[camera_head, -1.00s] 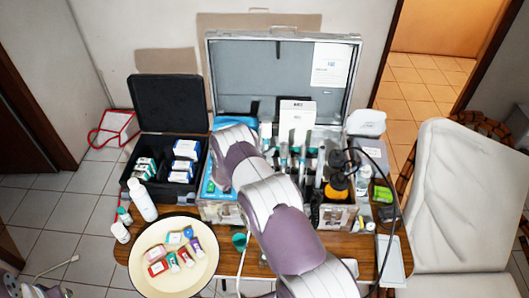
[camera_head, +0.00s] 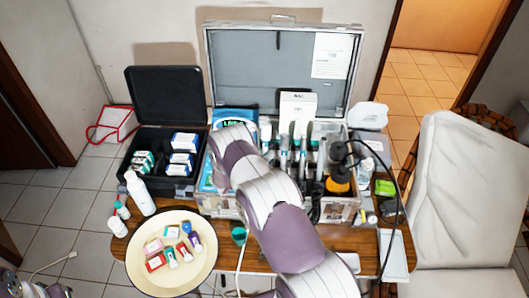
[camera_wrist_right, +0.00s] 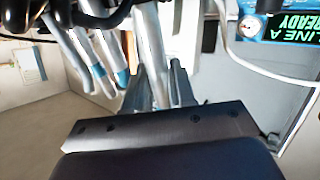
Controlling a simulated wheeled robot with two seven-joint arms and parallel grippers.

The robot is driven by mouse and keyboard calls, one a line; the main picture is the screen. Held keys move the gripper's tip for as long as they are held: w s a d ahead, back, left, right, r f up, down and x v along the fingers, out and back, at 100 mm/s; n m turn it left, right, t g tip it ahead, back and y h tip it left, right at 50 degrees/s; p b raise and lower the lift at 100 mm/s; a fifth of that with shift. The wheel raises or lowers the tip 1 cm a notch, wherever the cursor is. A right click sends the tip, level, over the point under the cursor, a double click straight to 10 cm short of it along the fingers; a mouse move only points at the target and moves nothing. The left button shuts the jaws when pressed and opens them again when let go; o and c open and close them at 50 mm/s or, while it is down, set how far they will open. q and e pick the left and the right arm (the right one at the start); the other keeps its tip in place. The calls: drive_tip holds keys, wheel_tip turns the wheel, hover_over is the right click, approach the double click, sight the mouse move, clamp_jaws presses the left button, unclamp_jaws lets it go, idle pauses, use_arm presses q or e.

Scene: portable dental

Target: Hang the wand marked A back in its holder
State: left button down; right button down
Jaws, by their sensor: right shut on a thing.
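In the right wrist view my right gripper (camera_wrist_right: 156,82) is shut on a pale, slender wand (camera_wrist_right: 153,48), which runs up between the dark fingers. I cannot read a letter A on it. More pale wands with blue bands (camera_wrist_right: 100,72) hang close beside it on the left. In the head view several upright wands (camera_head: 303,150) stand in a row in the open metal case (camera_head: 283,68). My right forearm covers the right gripper and its wand there. The holder under the held wand cannot be made out.
A display reading LINE A READY (camera_wrist_right: 280,27) appears upside down beside a white tube (camera_wrist_right: 240,62). Dark cables (camera_head: 391,170) and an orange-capped bottle (camera_head: 338,180) crowd the case's right side. A round tray (camera_head: 145,278) with small boxes stands front left.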

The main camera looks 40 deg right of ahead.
drive_tip(key=shift+f, duration=0.1)
drive_tip(key=shift+s+a+f+b, duration=0.2)
drive_tip(key=shift+f+b, duration=0.3)
drive_tip(key=shift+f, duration=0.2)
drive_tip(key=shift+s+a+f+b, duration=0.1)
drive_tip(key=shift+s+f+b, duration=0.1)
drive_tip(key=shift+f+b, duration=0.35)
drive_tip(key=c, duration=0.9)
unclamp_jaws()
drive_tip(key=shift+o, duration=0.2)
drive_tip(key=p+v, duration=0.2)
drive_tip(key=v, duration=0.6)
drive_tip(key=shift+p, duration=0.4)
